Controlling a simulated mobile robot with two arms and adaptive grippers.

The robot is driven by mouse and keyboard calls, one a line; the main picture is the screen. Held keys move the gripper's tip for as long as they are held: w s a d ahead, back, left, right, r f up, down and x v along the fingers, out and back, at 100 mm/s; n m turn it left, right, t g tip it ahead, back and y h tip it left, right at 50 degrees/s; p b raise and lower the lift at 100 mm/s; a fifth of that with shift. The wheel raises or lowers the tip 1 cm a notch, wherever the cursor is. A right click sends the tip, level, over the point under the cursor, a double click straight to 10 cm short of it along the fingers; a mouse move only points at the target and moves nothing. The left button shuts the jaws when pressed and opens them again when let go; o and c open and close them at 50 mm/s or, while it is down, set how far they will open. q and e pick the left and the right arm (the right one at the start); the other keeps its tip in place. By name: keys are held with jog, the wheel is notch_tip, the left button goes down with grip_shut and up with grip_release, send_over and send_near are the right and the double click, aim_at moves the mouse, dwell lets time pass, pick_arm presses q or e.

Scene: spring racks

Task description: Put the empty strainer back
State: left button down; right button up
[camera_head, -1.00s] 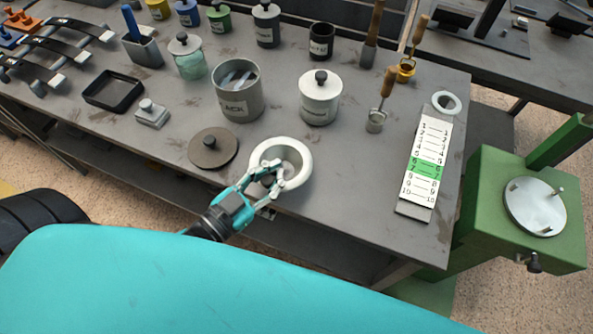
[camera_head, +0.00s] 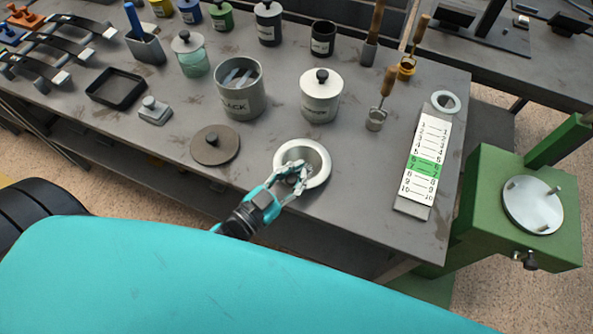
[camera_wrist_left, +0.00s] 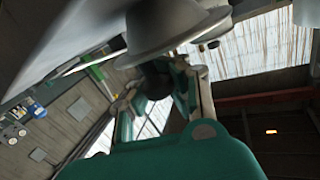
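The strainer (camera_head: 317,152) is a pale bowl with a wide white rim, seen from above near the table's front edge. My left gripper (camera_head: 292,176) has its fingers at the front of the bowl and appears shut on it. The fingers hide part of the bowl's inside; the visible part looks grey and empty. In the left wrist view the strainer (camera_wrist_left: 165,25) is a pale flared shape above the fingers. A flat white ring (camera_head: 446,101) lies at the table's right end. My right gripper is not in view.
An open grey tin (camera_head: 241,103) marked BLACK holds strips. A dark round lid (camera_head: 215,145) lies left of the strainer. A white lidded jar (camera_head: 320,99), a small ladle (camera_head: 376,118) and a numbered strip (camera_head: 425,160) stand or lie behind and right. A green machine (camera_head: 505,215) is beyond the edge.

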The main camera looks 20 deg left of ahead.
pick_arm(q)
jog(key=c, duration=1.4)
grip_release()
jog(key=shift+o, duration=0.2)
jog(key=shift+r, duration=0.2)
jog(key=b+v, duration=0.2)
jog(key=v, duration=1)
jog(key=shift+f, duration=0.1)
